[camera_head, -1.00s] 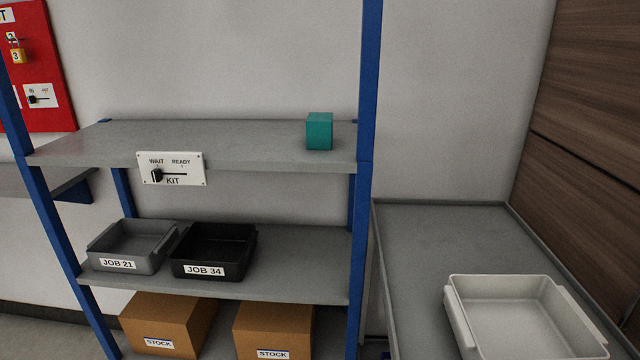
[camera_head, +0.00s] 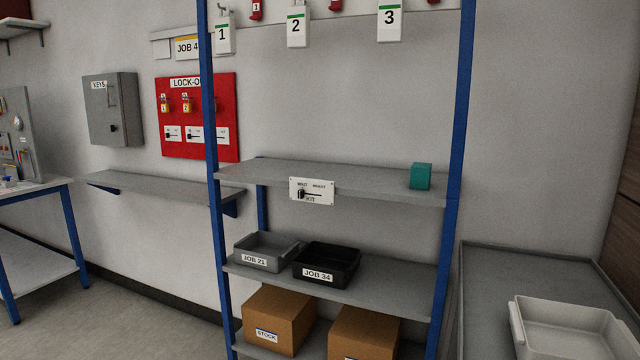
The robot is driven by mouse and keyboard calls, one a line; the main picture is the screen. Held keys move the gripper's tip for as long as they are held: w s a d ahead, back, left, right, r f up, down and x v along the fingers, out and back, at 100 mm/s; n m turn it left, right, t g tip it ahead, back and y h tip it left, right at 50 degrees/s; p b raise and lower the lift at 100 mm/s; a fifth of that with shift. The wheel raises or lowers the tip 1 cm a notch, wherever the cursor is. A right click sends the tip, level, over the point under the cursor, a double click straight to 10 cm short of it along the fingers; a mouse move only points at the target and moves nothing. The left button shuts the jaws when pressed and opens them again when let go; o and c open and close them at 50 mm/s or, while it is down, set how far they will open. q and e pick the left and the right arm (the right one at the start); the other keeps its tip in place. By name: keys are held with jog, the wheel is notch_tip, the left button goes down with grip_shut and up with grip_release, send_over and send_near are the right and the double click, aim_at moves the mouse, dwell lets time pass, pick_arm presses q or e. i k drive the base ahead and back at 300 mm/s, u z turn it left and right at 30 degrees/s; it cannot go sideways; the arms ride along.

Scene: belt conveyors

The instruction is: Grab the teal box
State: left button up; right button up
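A KIT switch plate (camera_head: 312,191) is on the shelf's front edge. Below are the JOB 21 bin (camera_head: 267,261), the JOB 34 bin (camera_head: 327,277) and stock cartons (camera_head: 278,322). A grey table (camera_head: 490,260) with a white tray (camera_head: 570,310) stands right. Floor is clear at lower left.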

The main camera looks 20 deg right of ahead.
aim_at(420, 173)
jog(key=u, duration=1.4)
jog(key=i, duration=0.25)
jog(key=z, duration=1)
jog(key=i, duration=1.9)
jog(key=z, duration=1.85)
jog(key=i, duration=0.85)
jog(key=z, duration=0.75)
